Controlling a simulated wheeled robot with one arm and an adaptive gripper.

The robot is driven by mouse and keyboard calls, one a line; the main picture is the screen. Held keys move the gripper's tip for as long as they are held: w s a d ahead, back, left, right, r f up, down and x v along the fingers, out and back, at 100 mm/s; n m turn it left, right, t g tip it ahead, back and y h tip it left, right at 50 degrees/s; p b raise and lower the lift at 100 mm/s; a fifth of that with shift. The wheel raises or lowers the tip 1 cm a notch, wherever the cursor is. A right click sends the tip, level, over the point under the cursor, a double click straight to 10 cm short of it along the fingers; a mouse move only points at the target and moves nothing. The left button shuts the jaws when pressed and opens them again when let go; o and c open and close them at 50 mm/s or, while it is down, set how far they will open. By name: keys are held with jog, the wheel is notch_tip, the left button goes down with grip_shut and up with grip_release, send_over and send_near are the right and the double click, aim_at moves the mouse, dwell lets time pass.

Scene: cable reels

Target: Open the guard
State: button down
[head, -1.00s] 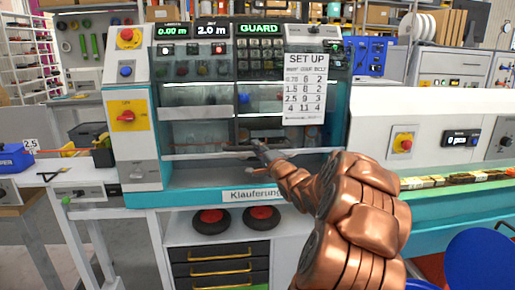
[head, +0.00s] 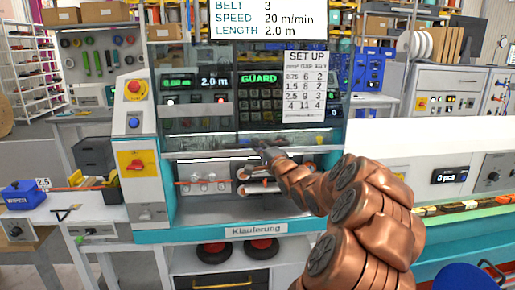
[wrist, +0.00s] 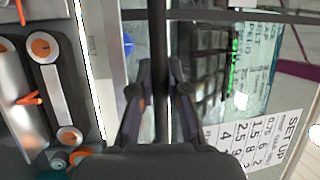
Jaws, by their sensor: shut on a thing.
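The guard (head: 205,153) is a clear panel with a pale bar along its lower edge, on the front of the teal and white machine. In the wrist view the two dark fingers (wrist: 163,74) lie either side of the long bar, which runs up the picture. The exact contact is small and partly hidden by my fingers.
A display (head: 259,78) reads GUARD above the panel. A set-up sheet (head: 305,83) hangs at the right. A yellow and red switch (head: 136,165) and a red button (head: 134,88) sit on the left post. My arm covers the machine's right front.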

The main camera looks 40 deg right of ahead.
aim_at(250, 119)
notch_tip(250, 119, up, 7)
jog(key=p, duration=0.4)
jog(key=shift+p, duration=0.35)
jog(key=c, duration=1.1)
grip_release()
jog(key=shift+f, duration=0.1)
jog(key=shift+c, duration=0.2)
jog(key=v, duration=1.2)
jog(key=shift+a, duration=0.1)
